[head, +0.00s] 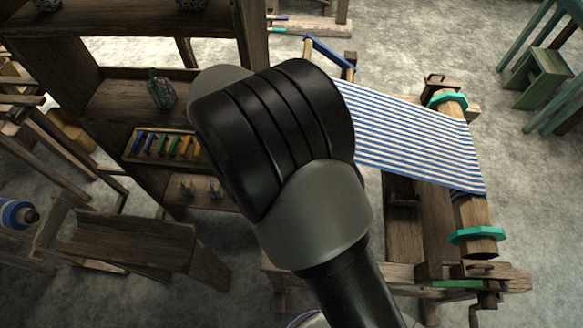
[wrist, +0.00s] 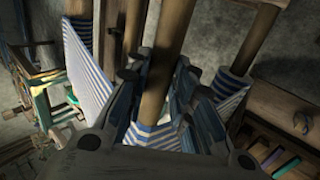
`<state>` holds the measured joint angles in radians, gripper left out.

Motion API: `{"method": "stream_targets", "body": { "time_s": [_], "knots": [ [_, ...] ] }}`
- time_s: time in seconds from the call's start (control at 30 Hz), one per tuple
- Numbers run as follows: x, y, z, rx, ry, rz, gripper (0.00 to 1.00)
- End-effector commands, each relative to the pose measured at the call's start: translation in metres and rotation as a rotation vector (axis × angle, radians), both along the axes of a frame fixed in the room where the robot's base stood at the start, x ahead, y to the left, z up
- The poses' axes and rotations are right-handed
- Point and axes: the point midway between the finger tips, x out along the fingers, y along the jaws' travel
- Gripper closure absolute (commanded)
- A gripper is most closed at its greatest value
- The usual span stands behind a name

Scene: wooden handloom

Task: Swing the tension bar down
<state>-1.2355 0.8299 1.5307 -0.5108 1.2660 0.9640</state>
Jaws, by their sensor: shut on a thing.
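In the wrist view my gripper (wrist: 160,75) has its dark fingers on both sides of a round wooden bar (wrist: 172,40), shut on it. This looks like the tension bar, though its ends are out of view. Blue-and-white striped cloth shows behind and below the fingers. In the head view my arm covers the gripper and the held bar. The striped cloth (head: 415,135) of the loom stretches from behind my arm to the wooden beam (head: 470,212) at the right.
A wooden shelf (head: 125,100) with small coloured items stands left of my arm. A wooden bench (head: 125,238) is at the lower left. Turquoise ratchet wheels (head: 476,236) sit on the loom's beam. A green stool (head: 540,80) stands at the upper right. Bare floor lies between stool and loom.

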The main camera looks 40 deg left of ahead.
Motion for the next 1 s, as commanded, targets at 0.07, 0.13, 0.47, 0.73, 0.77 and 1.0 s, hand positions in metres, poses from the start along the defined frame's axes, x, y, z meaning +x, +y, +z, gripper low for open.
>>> {"method": "stream_targets", "body": {
  "time_s": [0.07, 0.13, 0.47, 0.73, 0.77, 1.0],
  "knots": [
    [-0.0027, 0.0022, -0.0051, 0.008, 0.006, 0.001, 1.00],
    [-0.0031, 0.0023, -0.0057, 0.009, 0.007, 0.000, 1.00],
    [-0.0037, 0.0017, -0.0071, 0.007, 0.008, 0.000, 0.68],
    [-0.0025, 0.0014, -0.0049, 0.006, 0.006, 0.000, 0.57],
    [-0.0024, 0.0014, -0.0047, 0.006, 0.006, 0.000, 0.57],
    [-0.0031, 0.0036, -0.0004, 0.006, 0.004, 0.001, 0.57]
  ]
}}
